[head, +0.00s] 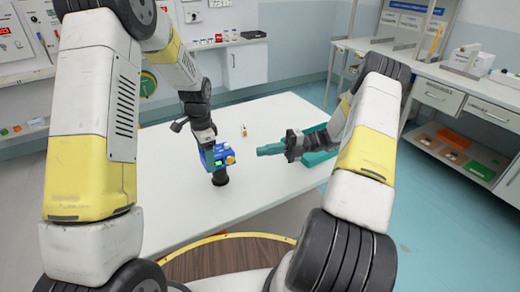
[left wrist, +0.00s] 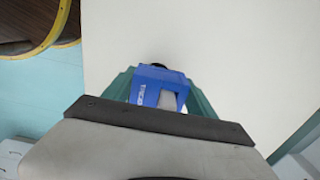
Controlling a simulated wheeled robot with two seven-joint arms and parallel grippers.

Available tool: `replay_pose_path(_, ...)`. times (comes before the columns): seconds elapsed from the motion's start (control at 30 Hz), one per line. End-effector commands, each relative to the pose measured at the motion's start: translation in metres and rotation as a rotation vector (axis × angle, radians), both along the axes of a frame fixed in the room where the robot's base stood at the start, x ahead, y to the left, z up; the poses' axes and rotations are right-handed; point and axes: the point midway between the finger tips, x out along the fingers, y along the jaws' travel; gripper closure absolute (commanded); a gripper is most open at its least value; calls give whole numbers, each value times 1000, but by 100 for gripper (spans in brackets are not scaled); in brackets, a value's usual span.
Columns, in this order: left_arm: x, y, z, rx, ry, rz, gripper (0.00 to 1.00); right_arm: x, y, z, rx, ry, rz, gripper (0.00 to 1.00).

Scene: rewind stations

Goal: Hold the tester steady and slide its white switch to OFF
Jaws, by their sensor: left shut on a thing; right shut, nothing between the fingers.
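The tester is a blue box (head: 208,158) with small coloured knobs on its face, above a round black base (head: 220,178) on the white table. My left gripper (head: 208,146) is shut on the tester from above and behind. In the left wrist view the blue tester (left wrist: 146,82) sits between its green fingers. A white part shows near the tester's top, but I cannot tell the switch or its position. My right gripper (head: 268,150) is shut and empty, to the right of the tester, apart from it, fingertips pointing left toward it.
The white table (head: 190,215) is mostly clear around the tester. A small pale block (head: 244,131) stands behind it. A shelved workbench (head: 465,105) stands at the right, and wall shelves with small bottles at the back.

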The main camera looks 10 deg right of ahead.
Motion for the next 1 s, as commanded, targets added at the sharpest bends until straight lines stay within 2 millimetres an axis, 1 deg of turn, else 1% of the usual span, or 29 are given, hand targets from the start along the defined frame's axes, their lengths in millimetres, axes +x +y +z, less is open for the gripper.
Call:
replay_pose_path(0.03,0,0,0,-1,-1,0,92,-1,11,1,2,1,3,100)
replay_pose_path(0.2,0,0,0,-1,-1,0,92,-4,48,1,1,0,4,100)
replay_pose_path(0.37,0,0,0,-1,-1,0,92,-7,80,1,1,0,3,100)
replay_pose_path(0.4,0,0,0,-1,-1,0,92,3,81,0,-1,-4,1,100)
replay_pose_path(0.43,0,0,0,-1,-1,0,92,8,82,0,0,-4,1,100)
replay_pose_path(0.6,0,0,0,-1,-1,0,92,26,88,0,-1,-3,1,100)
replay_pose_path(0.73,0,0,0,-1,-1,0,92,31,89,0,-1,-2,1,100)
replay_pose_path(1.0,0,0,0,-1,-1,0,92,32,89,0,0,-1,1,100)
